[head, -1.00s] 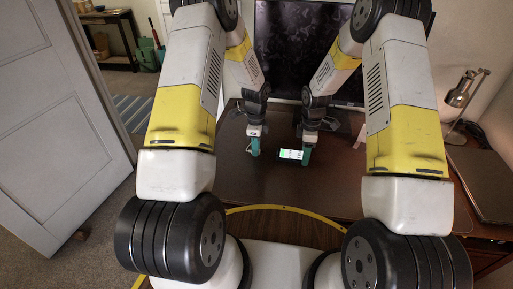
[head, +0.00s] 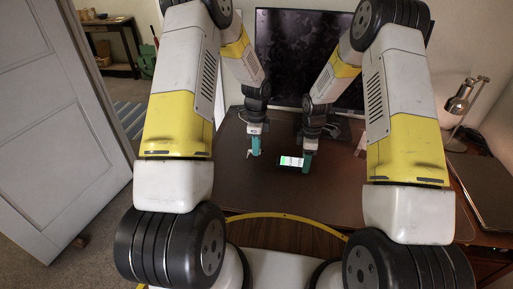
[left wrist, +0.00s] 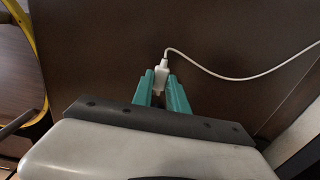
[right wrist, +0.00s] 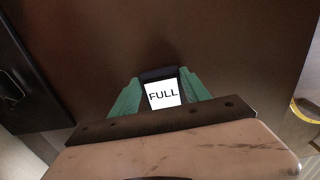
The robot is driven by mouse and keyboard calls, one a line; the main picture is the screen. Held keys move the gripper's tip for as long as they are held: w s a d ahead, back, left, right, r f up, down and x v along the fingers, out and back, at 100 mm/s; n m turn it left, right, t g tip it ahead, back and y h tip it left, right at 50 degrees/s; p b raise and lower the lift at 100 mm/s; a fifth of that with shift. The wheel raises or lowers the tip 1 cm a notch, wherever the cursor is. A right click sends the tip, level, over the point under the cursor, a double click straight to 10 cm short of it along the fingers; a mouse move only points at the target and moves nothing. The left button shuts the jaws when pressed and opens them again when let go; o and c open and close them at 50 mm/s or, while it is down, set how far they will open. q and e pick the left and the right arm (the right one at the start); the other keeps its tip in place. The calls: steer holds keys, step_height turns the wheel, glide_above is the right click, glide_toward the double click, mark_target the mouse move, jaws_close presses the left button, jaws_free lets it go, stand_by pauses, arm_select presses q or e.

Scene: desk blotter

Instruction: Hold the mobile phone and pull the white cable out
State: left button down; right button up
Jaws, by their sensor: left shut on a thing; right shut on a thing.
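The mobile phone (head: 291,161) has a lit screen and is held by one end just above or on the desk; I cannot tell which. My right gripper (head: 307,162) is shut on it. In the right wrist view the phone (right wrist: 162,92) sits between the teal fingers, its screen reading "FULL". My left gripper (head: 255,149) is to the left of the phone, with a visible gap between them. In the left wrist view it is shut on the white plug (left wrist: 160,78) of the white cable (left wrist: 225,76), which curves off to the right. The plug is apart from the phone.
The brown desk top (head: 235,185) is clear around the grippers. A dark monitor (head: 300,50) stands behind them. A metal desk lamp (head: 458,105) and a dark closed laptop or folder (head: 482,185) are at the right. A door (head: 60,120) is at the left.

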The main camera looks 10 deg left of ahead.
arm_select(q)
steer(key=shift+r, duration=2)
arm_select(e)
steer(key=o, duration=1.6)
